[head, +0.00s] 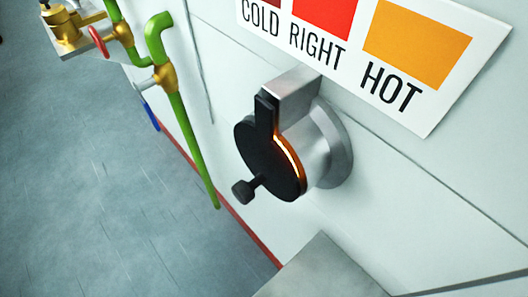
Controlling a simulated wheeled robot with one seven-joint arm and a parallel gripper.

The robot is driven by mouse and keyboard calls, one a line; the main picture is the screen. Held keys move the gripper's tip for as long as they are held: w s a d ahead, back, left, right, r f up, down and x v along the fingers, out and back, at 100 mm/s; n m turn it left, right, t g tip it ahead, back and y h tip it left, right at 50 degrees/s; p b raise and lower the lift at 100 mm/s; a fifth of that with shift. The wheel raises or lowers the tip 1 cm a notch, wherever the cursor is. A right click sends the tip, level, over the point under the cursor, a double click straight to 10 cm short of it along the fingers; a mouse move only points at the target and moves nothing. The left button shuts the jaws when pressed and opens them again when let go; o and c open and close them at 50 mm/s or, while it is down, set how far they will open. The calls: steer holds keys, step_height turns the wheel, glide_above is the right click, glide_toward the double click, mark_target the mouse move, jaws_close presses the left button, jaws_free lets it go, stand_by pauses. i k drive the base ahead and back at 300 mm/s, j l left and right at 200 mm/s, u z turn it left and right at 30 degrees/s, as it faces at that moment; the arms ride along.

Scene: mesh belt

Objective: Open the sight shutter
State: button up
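The sight shutter (262,158) is a black round plate on the front of a short silver sight tube (325,140) that sticks out of the pale wall. A black arm at its top joins it to a metal block (291,92) on the tube. A small black knob (243,191) stands out from its lower left. The shutter covers most of the tube's end. A thin glowing orange crescent (289,156) shows along its right edge. My gripper is not in view.
A sign (385,50) with colour patches and the words COLD, RIGHT and HOT hangs above the tube. Green pipes (188,130) with brass valves run at the left. A grey metal surface (322,272) lies below. Open floor (90,190) is at the left.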

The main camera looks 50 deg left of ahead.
mark_target(271, 167)
steer(key=k+j, duration=0.65)
steer(key=k, duration=0.2)
steer(key=l+u, duration=0.05)
